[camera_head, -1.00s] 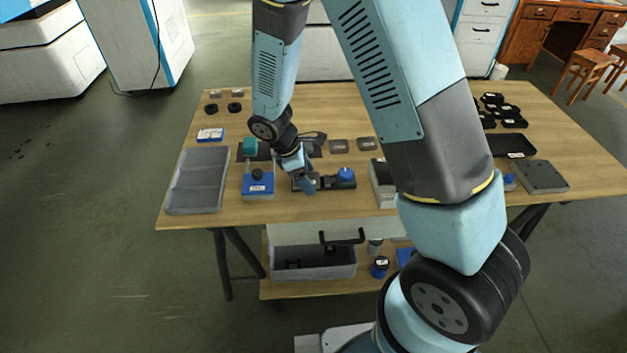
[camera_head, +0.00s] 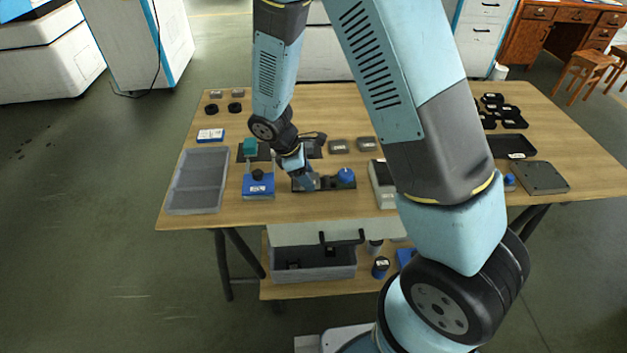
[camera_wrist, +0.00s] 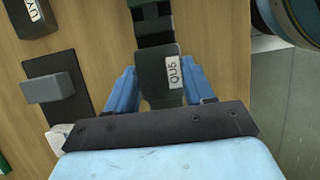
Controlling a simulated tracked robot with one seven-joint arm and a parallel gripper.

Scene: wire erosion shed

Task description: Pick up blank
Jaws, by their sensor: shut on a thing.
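The blank appears to be the dark grey block with a white "QU5" label (camera_wrist: 160,72) in the wrist view. It sits between the two blue fingers of my gripper (camera_wrist: 160,88), which is shut on it. In the head view my gripper (camera_head: 306,183) points down at the left part of a dark fixture with a blue knob (camera_head: 345,176), near the table's front edge. The block is mostly hidden there by the fingers. I cannot tell whether it still touches the fixture.
A grey tray (camera_head: 225,181) and a blue-based stand (camera_head: 258,187) are to the left on the wooden table (camera_head: 285,215). A light grey box (camera_head: 383,190) is close on the right. Small grey blocks (camera_head: 339,146) lie behind. An open bin (camera_head: 285,257) is below the front edge.

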